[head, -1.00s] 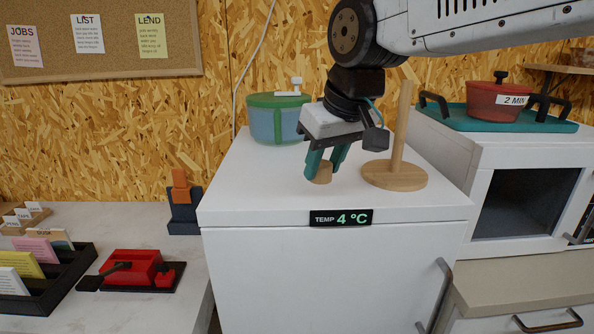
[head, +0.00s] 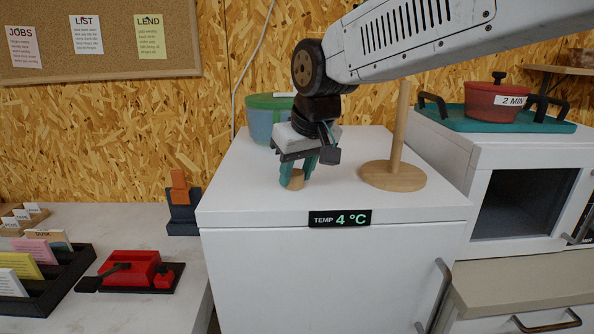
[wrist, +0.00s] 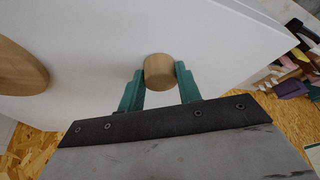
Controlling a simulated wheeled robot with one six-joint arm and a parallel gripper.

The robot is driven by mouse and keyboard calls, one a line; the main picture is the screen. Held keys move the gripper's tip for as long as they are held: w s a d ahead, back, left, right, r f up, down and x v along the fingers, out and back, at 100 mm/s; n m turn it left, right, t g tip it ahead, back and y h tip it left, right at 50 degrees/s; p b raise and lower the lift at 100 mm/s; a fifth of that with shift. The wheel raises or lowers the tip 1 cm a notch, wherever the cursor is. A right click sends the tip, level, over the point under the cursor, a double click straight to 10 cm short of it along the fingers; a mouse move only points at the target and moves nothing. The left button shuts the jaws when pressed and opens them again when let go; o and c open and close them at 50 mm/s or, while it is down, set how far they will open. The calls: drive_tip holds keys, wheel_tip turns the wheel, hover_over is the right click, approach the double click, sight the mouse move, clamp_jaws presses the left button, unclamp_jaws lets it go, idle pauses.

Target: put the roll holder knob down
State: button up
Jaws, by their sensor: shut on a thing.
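The roll holder knob (head: 296,179) is a small round piece of light wood. It is between the green fingers of my gripper (head: 297,172), which are shut on it, at the top of the white fridge (head: 240,196). In the wrist view the knob (wrist: 159,71) sits between the two fingertips (wrist: 160,78). Whether its underside touches the fridge top is hard to tell. The roll holder (head: 393,176), a round wooden base with an upright post, stands to the right of my gripper, apart from it. Its base also shows in the wrist view (wrist: 18,68).
A blue-green pot with a green lid (head: 262,118) stands behind my gripper, partly hidden by it. The fridge top is clear in front and to the left. A red pot (head: 490,104) on a teal tray (head: 450,115) stands at the right. A lower counter (head: 130,228) lies at the left.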

drive_tip(key=shift+f, duration=0.15)
drive_tip(key=o, duration=1)
drive_tip(key=shift+o, duration=0.2)
drive_tip(key=v, duration=1.2)
drive_tip(key=s+d+f+m+g+h, duration=0.1)
drive_tip(key=s+d+f+m, duration=0.1)
drive_tip(key=s+d+f, duration=0.7)
drive_tip(key=s+d+f+m+g+h, duration=0.1)
drive_tip(key=s+d+f+m, duration=0.2)
drive_tip(key=s+d+f, duration=0.5)
drive_tip(key=s+d, duration=0.3)
drive_tip(key=s, duration=0.2)
drive_tip(key=shift+s+d+f+m+g, duration=0.25)
drive_tip(key=shift+s+f+m+g, duration=0.05)
drive_tip(key=shift+s+f+g, duration=0.1)
drive_tip(key=shift+w, duration=0.1)
